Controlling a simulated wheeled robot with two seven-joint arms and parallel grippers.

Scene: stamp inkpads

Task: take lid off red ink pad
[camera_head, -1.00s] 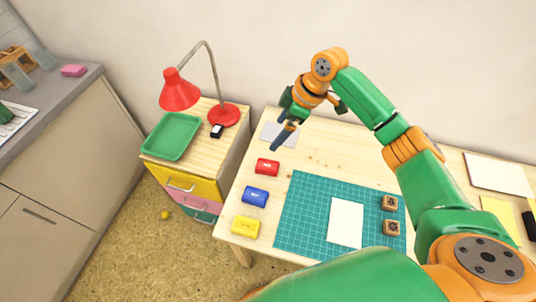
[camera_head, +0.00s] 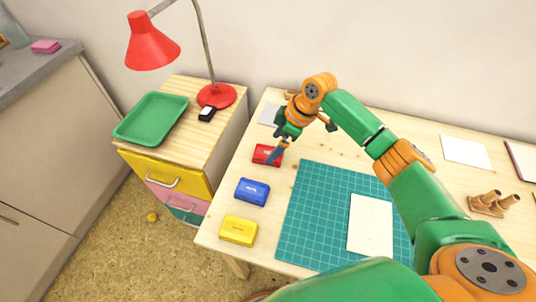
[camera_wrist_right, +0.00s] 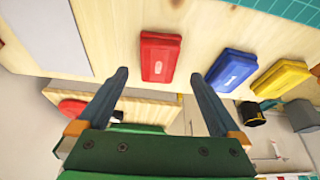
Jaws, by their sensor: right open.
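The red ink pad (camera_head: 266,154) lies on the wooden desk with its lid on, partly hidden by my right gripper in the head view. My right gripper (camera_head: 277,153) is above it, pointing down. In the right wrist view the red ink pad (camera_wrist_right: 160,56) shows ahead of and between the two open fingertips (camera_wrist_right: 159,76), with nothing held. Any gap in height is hard to judge. The left gripper is not in view.
A blue ink pad (camera_head: 252,191) and a yellow ink pad (camera_head: 238,230) lie in a row nearer me. A teal cutting mat (camera_head: 318,215) with a white sheet (camera_head: 370,225) lies right. A red lamp (camera_head: 153,41) and green tray (camera_head: 151,118) stand on the drawer cabinet.

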